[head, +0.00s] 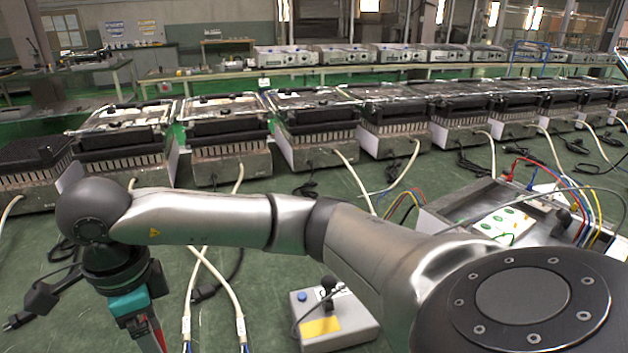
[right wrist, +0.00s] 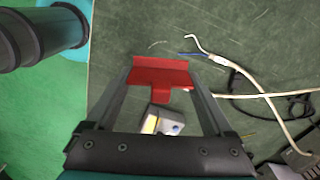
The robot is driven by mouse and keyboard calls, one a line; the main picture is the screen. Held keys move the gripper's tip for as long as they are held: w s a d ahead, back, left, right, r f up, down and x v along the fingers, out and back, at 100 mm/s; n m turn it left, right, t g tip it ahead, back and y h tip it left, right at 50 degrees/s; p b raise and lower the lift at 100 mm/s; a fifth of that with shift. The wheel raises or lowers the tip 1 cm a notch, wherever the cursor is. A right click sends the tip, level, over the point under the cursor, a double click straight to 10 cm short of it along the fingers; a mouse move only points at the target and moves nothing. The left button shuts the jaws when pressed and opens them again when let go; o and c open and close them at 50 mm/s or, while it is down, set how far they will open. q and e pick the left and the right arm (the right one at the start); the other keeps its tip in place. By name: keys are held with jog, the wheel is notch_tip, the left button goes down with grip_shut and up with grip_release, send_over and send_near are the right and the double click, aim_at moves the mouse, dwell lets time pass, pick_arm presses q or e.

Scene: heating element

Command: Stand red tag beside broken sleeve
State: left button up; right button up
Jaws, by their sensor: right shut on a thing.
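The red tag (right wrist: 160,72) sits between the fingers of my right gripper (right wrist: 160,84), which is shut on it above the dark green surface. The tag is a bent red plate with a narrower tongue. In the head view, this gripper hangs at the lower left, with part of the red tag (head: 152,338) at the bottom edge. White sleeved cables (right wrist: 215,56) lie ahead and to the right in the wrist view, one with a blue wire showing near its end. I cannot tell for certain which sleeve is broken. My left gripper is not in view.
A grey control box (head: 335,318) with a yellow label stands at bottom centre. White cables (head: 202,265) and black plugs (head: 42,297) lie around the right arm. A row of heater units (head: 320,130) spans the back. An open metal case (head: 480,210) stands right.

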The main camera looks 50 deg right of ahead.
jog(key=shift+w+a+f+m, duration=0.15)
jog(key=shift+w+f+m, duration=0.05)
jog(key=shift+m, duration=0.9)
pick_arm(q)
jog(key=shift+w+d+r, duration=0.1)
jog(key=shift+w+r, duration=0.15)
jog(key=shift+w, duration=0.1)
pick_arm(e)
jog(key=shift+m, duration=0.3)
jog(key=shift+f, duration=0.15)
jog(key=shift+f, duration=0.35)
notch_tip(320, 180, down, 15)
jog(key=b, duration=0.5)
jog(key=shift+b, duration=0.35)
jog(key=shift+f+b, duration=0.65)
jog(key=shift+f, duration=1)
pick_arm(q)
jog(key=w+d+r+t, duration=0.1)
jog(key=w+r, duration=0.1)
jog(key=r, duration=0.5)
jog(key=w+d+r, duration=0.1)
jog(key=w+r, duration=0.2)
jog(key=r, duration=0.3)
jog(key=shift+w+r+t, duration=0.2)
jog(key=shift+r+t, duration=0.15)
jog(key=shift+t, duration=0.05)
pick_arm(e)
jog(key=shift+f, duration=0.4)
jog(key=shift+f, duration=0.1)
